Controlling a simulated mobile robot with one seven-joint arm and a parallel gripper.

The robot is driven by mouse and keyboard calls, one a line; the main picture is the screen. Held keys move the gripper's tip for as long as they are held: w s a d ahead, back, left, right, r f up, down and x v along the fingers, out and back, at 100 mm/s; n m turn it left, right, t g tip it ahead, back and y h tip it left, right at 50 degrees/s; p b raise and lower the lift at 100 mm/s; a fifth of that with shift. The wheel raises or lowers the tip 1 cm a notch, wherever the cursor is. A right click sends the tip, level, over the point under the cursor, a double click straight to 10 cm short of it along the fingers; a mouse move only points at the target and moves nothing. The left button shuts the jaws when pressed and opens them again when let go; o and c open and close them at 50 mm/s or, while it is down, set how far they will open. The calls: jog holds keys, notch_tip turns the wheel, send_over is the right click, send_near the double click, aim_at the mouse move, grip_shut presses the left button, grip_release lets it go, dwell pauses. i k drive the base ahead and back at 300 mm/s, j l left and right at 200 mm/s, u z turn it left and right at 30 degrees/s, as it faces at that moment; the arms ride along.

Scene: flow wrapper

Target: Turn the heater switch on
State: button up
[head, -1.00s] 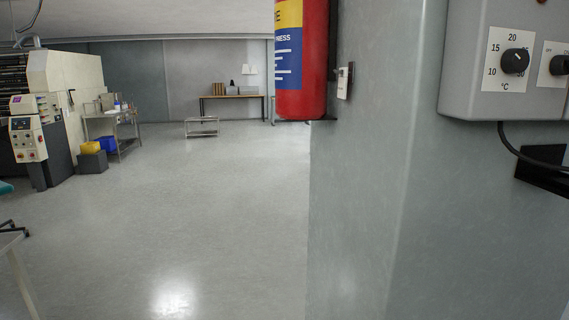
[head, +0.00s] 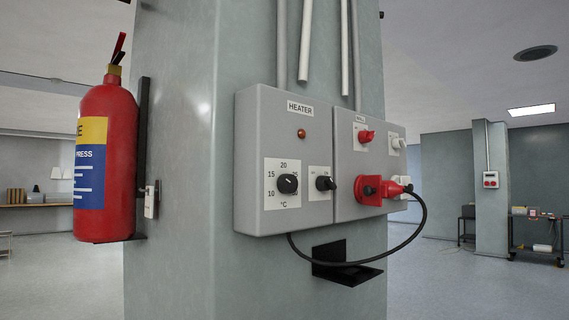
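A dark reddish lamp (head: 301,133) sits below the label. A black temperature dial (head: 288,184) with numbers and °C is at the lower left of the box. A smaller black rotary switch (head: 325,183) on a white plate is to its right; its markings are too small to read surely. My gripper is not in view.
A second grey box (head: 345,150) with red and white sockets adjoins on the right. A red plug (head: 395,188) and black cable (head: 345,263) loop below, above a black bracket (head: 348,275). A fire extinguisher (head: 106,160) hangs left. Floor (head: 440,285) is clear to the right.

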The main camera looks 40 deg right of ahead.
aim_at(322, 183)
jog(key=z, duration=1.25)
